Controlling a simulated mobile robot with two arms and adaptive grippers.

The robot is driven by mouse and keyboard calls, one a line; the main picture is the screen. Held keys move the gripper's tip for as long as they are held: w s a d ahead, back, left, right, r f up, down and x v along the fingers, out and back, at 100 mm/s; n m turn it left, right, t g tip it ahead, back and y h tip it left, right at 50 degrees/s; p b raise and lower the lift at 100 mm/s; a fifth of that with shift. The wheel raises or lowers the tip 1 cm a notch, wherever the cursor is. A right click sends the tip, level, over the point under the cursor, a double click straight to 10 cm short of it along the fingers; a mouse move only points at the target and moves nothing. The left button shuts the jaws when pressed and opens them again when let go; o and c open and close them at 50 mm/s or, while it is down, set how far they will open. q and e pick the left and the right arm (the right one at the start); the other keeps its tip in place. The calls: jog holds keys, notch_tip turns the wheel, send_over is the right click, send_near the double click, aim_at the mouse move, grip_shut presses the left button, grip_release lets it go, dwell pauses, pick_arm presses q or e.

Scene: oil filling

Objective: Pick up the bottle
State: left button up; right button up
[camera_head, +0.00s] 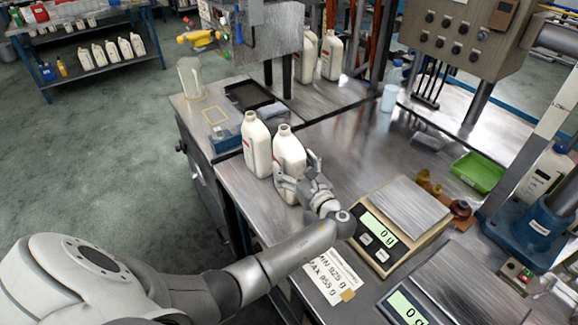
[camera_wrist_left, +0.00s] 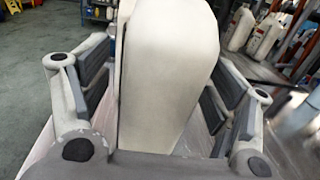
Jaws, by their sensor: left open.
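Two white bottles stand upright side by side near the left edge of the metal table. The right-hand bottle (camera_head: 289,150) has my left gripper (camera_head: 299,172) at its near side. In the left wrist view, this bottle (camera_wrist_left: 168,70) fills the middle between the two open fingers of my left gripper (camera_wrist_left: 155,100). Gaps show beside the fingers, and I cannot tell whether either touches it. The other bottle (camera_head: 256,145) stands just to its left, close by. My right gripper is not in view.
Two scales, one nearer (camera_head: 452,290) and one farther (camera_head: 402,215), reading 0 g, sit right of my left arm. A printed sheet (camera_head: 331,277) lies beside them. A green tray (camera_head: 478,171) and a blue-based stand (camera_head: 530,235) are at the right. The table's middle is clear.

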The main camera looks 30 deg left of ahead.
pick_arm(q)
jog(key=shift+x, duration=1)
jog(key=shift+d, duration=0.1)
jog(key=c, duration=1.1)
